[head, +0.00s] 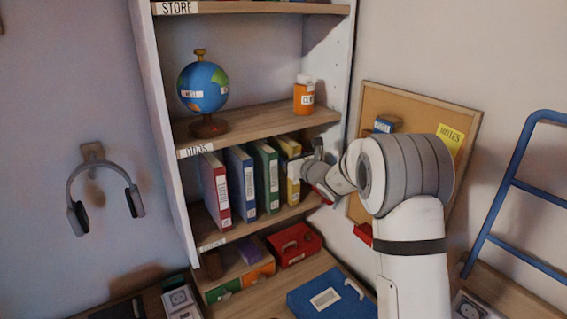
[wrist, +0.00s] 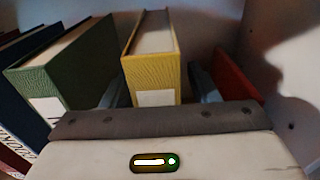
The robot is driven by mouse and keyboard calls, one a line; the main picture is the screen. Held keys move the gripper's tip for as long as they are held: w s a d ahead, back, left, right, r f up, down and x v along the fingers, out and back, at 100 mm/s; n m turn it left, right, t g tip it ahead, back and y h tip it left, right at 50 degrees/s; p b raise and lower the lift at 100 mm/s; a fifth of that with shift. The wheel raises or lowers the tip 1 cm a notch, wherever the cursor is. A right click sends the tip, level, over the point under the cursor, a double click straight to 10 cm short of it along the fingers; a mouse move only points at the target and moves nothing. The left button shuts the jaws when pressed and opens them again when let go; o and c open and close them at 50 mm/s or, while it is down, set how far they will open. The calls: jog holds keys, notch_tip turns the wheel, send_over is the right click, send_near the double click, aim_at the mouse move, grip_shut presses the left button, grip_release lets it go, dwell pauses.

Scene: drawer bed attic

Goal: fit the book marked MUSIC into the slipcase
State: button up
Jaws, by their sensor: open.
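A yellow book (head: 293,185) stands upright on the shelf, at the right end of a row with a green book (head: 266,176), a blue book (head: 241,180) and a red book (head: 216,190). In the wrist view the yellow book (wrist: 153,62) stands between the two spread fingers of my gripper (wrist: 157,88), with a gap visible on each side. In the head view my gripper (head: 307,170) is at the yellow book and partly covers it. The spine labels are too small or hidden to read, so I cannot tell which book is MUSIC. I cannot make out a slipcase for certain.
A red item (wrist: 238,78) stands close right of my gripper, near the side wall. The shelf above holds a globe (head: 203,88) and an orange bottle (head: 304,97). Below are a red box (head: 294,243) and a blue case (head: 330,297).

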jog(key=shift+w+a+f, duration=0.1)
jog(key=shift+w+a, duration=0.2)
jog(key=shift+w, duration=0.2)
jog(key=shift+c, duration=0.5)
jog(key=shift+s, duration=0.1)
grip_shut()
